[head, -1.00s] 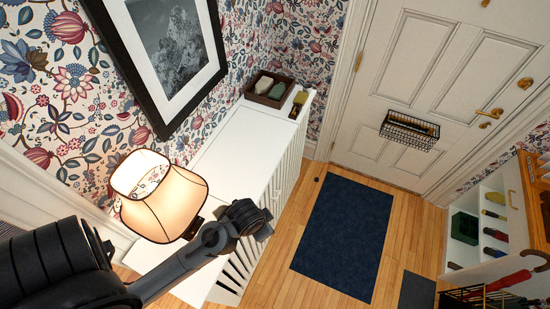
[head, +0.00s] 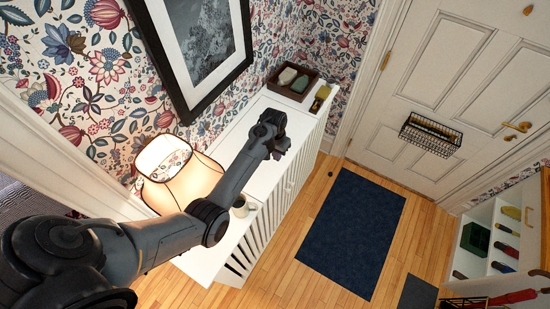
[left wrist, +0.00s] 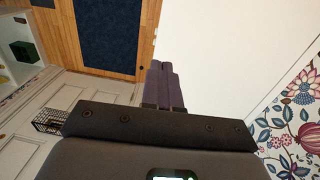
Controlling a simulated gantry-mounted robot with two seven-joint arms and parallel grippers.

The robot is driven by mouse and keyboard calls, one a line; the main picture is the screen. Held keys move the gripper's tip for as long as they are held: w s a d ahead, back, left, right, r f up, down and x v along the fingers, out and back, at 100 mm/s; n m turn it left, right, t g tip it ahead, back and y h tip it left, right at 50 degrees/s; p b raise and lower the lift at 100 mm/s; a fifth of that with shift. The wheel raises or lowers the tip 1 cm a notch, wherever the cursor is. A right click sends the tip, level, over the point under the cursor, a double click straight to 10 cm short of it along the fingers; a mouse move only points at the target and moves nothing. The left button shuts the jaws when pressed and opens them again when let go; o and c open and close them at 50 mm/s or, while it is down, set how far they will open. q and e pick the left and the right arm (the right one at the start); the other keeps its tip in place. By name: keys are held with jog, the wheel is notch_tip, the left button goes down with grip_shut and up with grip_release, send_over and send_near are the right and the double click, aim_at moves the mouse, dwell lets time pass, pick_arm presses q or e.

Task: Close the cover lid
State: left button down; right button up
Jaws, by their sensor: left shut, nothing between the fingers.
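The white cover (head: 262,203) is a long slatted unit along the wallpapered wall, with a flat white top. A plain white surface, which looks like part of its top, fills much of the left wrist view (left wrist: 220,50). I cannot tell how far its lid is open. My left gripper (head: 281,149) is over the middle of the cover's top in the head view, pointing down. In the left wrist view its two fingers (left wrist: 164,84) are together and empty, in front of the white surface. I cannot tell whether they touch it. My right gripper is not in view.
A lit lamp (head: 182,185) and a mug (head: 241,206) stand at the near end. A dark tray (head: 292,82) with small items and a yellow-and-dark object (head: 320,98) are at the far end.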

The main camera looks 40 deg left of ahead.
pick_arm(q)
jog(key=b, duration=0.2)
send_near(279, 178)
notch_tip(279, 178, down, 3)
jog(key=b, duration=0.5)
jog(key=shift+d, duration=0.1)
jog(key=shift+f+b, duration=0.8)
jog(key=shift+b, duration=0.25)
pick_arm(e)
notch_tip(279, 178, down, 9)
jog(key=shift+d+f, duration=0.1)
